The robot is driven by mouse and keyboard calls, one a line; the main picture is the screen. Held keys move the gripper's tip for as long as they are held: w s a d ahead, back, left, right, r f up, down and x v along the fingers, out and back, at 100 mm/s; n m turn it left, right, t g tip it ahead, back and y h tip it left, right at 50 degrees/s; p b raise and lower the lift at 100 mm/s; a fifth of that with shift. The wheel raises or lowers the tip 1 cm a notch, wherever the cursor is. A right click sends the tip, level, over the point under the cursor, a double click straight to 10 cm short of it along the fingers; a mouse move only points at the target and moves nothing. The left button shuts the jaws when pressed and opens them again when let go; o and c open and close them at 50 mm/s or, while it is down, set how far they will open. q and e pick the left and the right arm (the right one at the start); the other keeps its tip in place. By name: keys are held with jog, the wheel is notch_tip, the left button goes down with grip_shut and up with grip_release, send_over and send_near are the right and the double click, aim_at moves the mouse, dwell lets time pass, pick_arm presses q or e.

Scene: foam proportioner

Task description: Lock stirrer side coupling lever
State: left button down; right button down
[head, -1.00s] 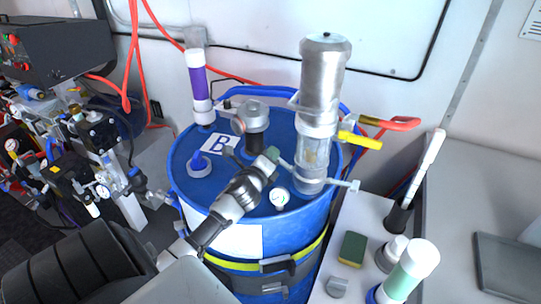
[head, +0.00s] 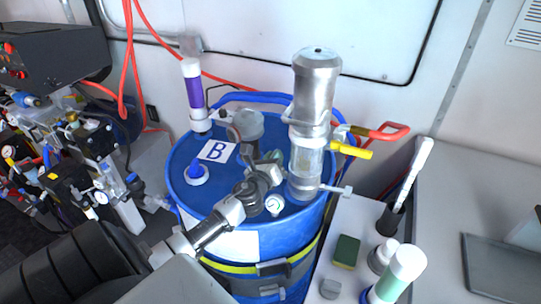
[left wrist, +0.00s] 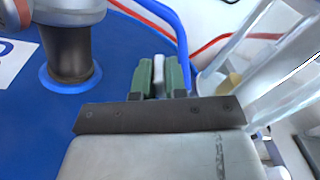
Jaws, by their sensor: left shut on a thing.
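The stirrer (head: 248,125), a grey capped unit on a dark stem, stands on the blue drum (head: 222,205); its stem shows at the upper left of the left wrist view (left wrist: 68,50). My left gripper (head: 277,157) is over the drum top, between the stirrer and the silver cylinder pump. In the left wrist view its green fingers (left wrist: 160,76) are shut on a narrow pale lever (left wrist: 158,72). In the head view, the gripper hides most of this lever and its joint. I cannot tell whether it is locked. My right gripper is not in view.
The silver pump (head: 315,100) with a clear section stands close right of the gripper. A yellow handle (head: 350,149) and a red handle (head: 388,131) stick out behind it. A side table holds bottles.

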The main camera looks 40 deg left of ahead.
pick_arm(q)
jog(key=shift+w+d+r+m+p, duration=0.25)
jog(key=shift+d+m+p, duration=0.3)
jog(key=shift+m, duration=0.45)
jog(key=c, duration=1.2)
grip_release()
jog(key=shift+o, duration=0.2)
jog(key=shift+s, duration=0.1)
